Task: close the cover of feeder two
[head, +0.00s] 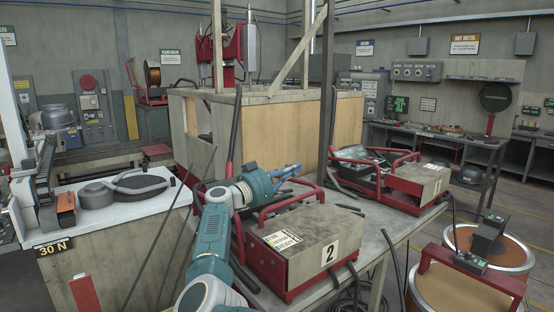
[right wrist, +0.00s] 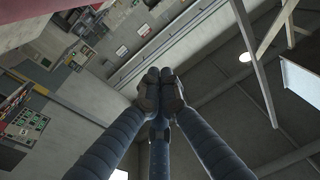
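Feeder two (head: 318,240) is a red-framed unit with a worn beige-grey box, marked "2" on its front, on the grey bench. My left gripper is not in view.
A similar red feeder (head: 415,178) stands behind on the same bench (head: 400,228). A dark post (head: 326,100) rises beside it. A wooden-sided enclosure (head: 290,125) is behind. Drums (head: 485,245) stand at right. A white-topped stand (head: 115,215) is at left.

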